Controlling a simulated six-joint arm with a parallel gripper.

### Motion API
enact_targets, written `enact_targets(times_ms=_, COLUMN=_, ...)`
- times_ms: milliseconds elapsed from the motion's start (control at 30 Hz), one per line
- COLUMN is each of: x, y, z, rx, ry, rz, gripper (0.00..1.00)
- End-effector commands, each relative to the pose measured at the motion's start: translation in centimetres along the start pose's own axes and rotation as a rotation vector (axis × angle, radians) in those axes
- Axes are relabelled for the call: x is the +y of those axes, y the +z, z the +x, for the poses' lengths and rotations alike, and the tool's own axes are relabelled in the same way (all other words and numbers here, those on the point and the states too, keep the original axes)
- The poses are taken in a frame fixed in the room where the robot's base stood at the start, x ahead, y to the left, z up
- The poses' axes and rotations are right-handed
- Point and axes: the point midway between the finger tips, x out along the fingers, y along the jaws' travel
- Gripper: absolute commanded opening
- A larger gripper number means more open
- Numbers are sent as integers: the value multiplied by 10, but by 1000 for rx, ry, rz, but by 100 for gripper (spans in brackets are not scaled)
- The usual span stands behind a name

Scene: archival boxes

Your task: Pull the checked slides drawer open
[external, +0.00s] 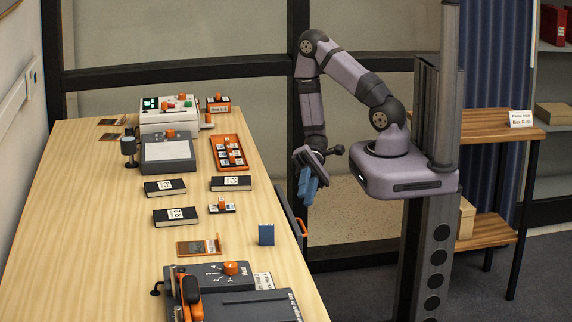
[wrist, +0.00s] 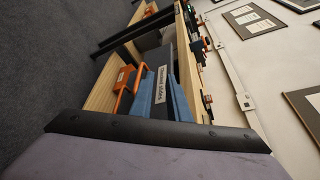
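The checked slides drawer (external: 290,208) shows at the table's right edge in the external view, as a dark front with an orange handle (external: 303,228). In the wrist view its label (wrist: 160,84) reads "Checked slides" on a dark grey front, with an orange handle (wrist: 137,78) beside it. I cannot tell whether the drawer stands slightly out. My gripper (external: 308,196) hangs off the table's right side, blue fingers pointing down, above and beyond the handle. In the wrist view the fingers (wrist: 160,100) are apart with nothing between them; the handle appears left of them, apparently not gripped.
The wooden tabletop (external: 90,220) holds dark boxes, an orange tray (external: 230,139) and devices. A blue block (external: 266,234) stands near the right edge. Floor beside the table is free.

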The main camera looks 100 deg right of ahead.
Motion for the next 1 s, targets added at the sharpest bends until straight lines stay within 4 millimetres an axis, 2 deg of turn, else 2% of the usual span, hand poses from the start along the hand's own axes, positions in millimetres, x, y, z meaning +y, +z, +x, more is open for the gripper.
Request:
enact_targets(times_ms=167, x=0, y=0, z=0, rx=-1, ry=0, rz=260, gripper=16)
enact_targets(times_ms=367, x=0, y=0, z=0, rx=-1, ry=0, rz=655, gripper=16)
enact_targets(times_ms=1000, x=0, y=1, z=0, rx=-2, ry=2, rz=2159, gripper=16)
